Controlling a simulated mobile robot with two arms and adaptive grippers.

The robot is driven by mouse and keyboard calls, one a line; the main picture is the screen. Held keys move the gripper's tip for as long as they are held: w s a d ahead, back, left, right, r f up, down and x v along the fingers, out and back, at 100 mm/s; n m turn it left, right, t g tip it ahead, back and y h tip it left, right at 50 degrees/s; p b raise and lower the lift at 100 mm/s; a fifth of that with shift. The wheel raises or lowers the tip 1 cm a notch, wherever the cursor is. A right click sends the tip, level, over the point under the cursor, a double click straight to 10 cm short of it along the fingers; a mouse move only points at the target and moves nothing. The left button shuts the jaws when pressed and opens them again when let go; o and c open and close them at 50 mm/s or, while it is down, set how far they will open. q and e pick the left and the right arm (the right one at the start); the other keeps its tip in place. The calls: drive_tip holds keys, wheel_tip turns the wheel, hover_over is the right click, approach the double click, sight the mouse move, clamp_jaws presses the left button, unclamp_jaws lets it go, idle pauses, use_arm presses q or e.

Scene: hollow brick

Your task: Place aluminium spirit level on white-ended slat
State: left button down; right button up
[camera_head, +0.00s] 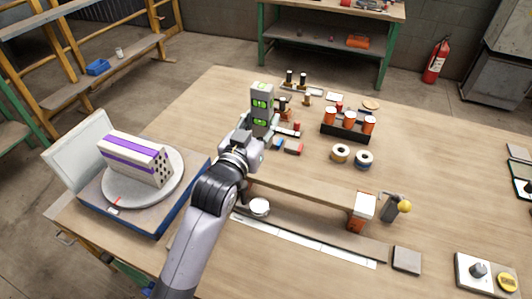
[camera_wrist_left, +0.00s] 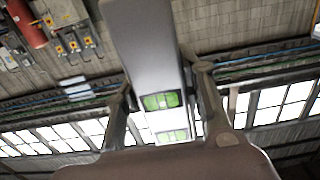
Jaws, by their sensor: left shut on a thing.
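The aluminium spirit level (camera_head: 262,97) is a grey bar with green vials, held upright above the table. My left gripper (camera_head: 256,132) is shut on its lower part. In the left wrist view the spirit level (camera_wrist_left: 148,45) stands between the two fingers, with two green vials showing. The white-ended slat (camera_head: 310,194) seems to be the pale wooden strip running right from below my left gripper. Its white end (camera_head: 365,204) is at the right, over an orange-and-white support. My left arm hides part of its left end. My right gripper is not in view.
A purple-striped hollow brick (camera_head: 137,158) sits on a round turntable (camera_head: 168,186) at the left. A black rack (camera_head: 345,130) with orange-topped cylinders and two rolls (camera_head: 341,153) stand behind the slat. The table's right middle is clear.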

use_arm(q)
wheel_tip(320, 180, down, 6)
drive_tip(key=shift+w+r, duration=0.15)
drive_tip(key=shift+f, duration=0.6)
wheel_tip(320, 180, down, 4)
drive_tip(key=shift+r, duration=0.1)
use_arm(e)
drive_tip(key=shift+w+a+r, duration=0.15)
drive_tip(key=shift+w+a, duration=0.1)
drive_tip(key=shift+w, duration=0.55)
use_arm(q)
drive_tip(key=c, duration=1.4)
unclamp_jaws()
drive_tip(key=shift+f, duration=0.2)
drive_tip(key=shift+c, duration=0.2)
drive_tip(key=o, duration=0.4)
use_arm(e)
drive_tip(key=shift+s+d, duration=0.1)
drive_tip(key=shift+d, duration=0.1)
